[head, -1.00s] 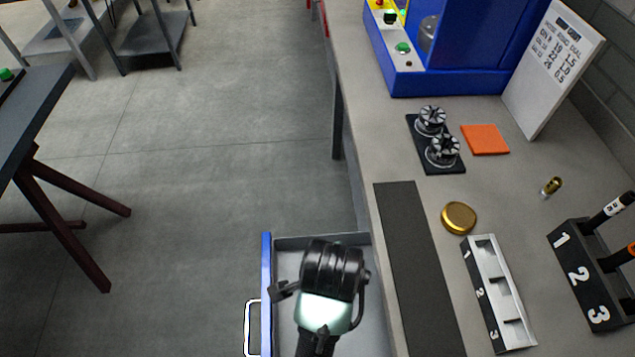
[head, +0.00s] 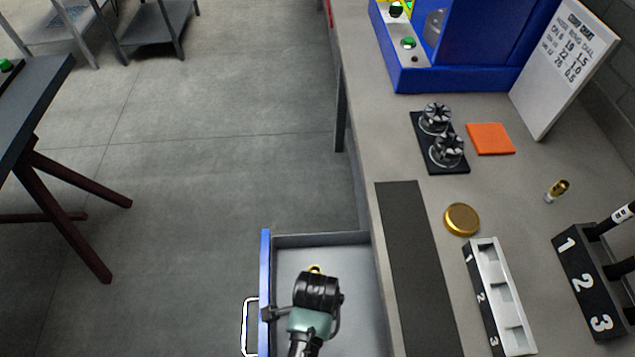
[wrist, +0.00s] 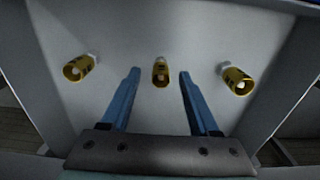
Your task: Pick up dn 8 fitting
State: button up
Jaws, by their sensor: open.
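Three yellow fittings with dark markings lie in the open drawer in the wrist view: a left one (wrist: 79,68), a middle one (wrist: 160,72) and a right one (wrist: 237,81). I cannot read which is the DN 8 fitting. My gripper (wrist: 159,75) is open and empty, its blue fingertips on either side of the middle fitting in the picture; how far above it they are I cannot tell. In the head view a bit of one yellow fitting (head: 315,269) shows past my wrist, which hides the others and my fingers.
The drawer (head: 265,290) has a blue front and grey walls close around my arm. On the bench to the right are a brass disc (head: 461,219), a numbered tray (head: 499,298), a small brass fitting (head: 557,190), a numbered black rack (head: 588,280) and a black base with two chucks (head: 440,143).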

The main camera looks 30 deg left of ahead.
jog(key=shift+a+f, duration=0.15)
jog(key=shift+f, duration=1.35)
jog(key=shift+c, duration=0.4)
grip_shut()
